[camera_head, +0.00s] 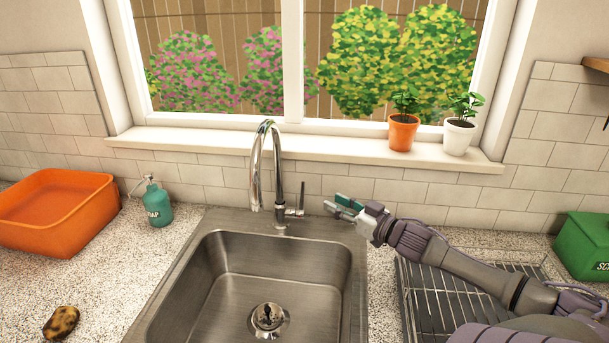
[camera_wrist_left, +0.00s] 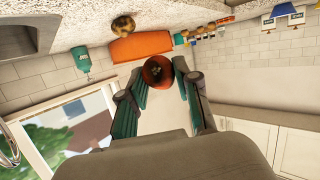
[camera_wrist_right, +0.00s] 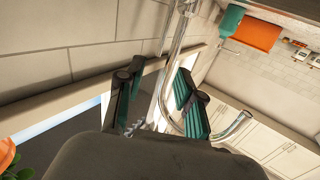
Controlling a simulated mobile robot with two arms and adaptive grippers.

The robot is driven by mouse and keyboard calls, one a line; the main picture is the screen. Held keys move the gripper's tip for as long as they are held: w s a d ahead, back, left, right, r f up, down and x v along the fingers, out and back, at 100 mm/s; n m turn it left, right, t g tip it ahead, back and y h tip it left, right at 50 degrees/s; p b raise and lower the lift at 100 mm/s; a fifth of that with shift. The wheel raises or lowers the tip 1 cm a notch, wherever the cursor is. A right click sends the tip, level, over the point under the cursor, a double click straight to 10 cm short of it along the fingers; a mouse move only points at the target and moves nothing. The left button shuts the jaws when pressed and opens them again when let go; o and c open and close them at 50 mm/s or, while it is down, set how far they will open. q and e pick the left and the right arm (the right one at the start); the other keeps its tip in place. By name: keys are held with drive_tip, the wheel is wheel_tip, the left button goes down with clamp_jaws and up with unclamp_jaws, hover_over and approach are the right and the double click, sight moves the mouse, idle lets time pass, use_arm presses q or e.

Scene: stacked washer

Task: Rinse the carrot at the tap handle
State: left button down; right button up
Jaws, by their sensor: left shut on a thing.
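The carrot (camera_wrist_left: 158,72) shows in the left wrist view as a round orange end with a dark greenish-brown middle. My left gripper (camera_wrist_left: 163,84) is shut on it; this gripper is outside the head view. The chrome tap (camera_head: 266,165) arches over the steel sink (camera_head: 215,260), with its upright tap handle (camera_head: 301,197) at its right side. My right gripper (camera_head: 345,206) is open and empty, to the right of the handle and apart from it. In the right wrist view its fingers (camera_wrist_right: 157,92) are spread, with the tap's chrome pipe (camera_wrist_right: 238,127) beyond them. No water stream is visible.
An orange tub (camera_head: 55,212) and a green soap bottle (camera_head: 157,205) stand left of the sink. A brown speckled lump (camera_head: 61,322) lies on the front-left counter. A wire rack (camera_head: 430,305) and green box (camera_head: 582,246) are right. Two potted plants (camera_head: 403,130) stand on the sill.

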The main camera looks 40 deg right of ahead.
sight(304, 186)
drive_tip(key=w, duration=0.7)
drive_tip(key=w+a, duration=0.1)
drive_tip(key=w, duration=0.2)
drive_tip(key=shift+w+r, duration=0.2)
drive_tip(key=shift+w, duration=0.05)
drive_tip(key=shift+w+f, duration=0.1)
drive_tip(key=shift+w, duration=0.6)
clamp_jaws()
drive_tip(key=shift+a+f, duration=0.1)
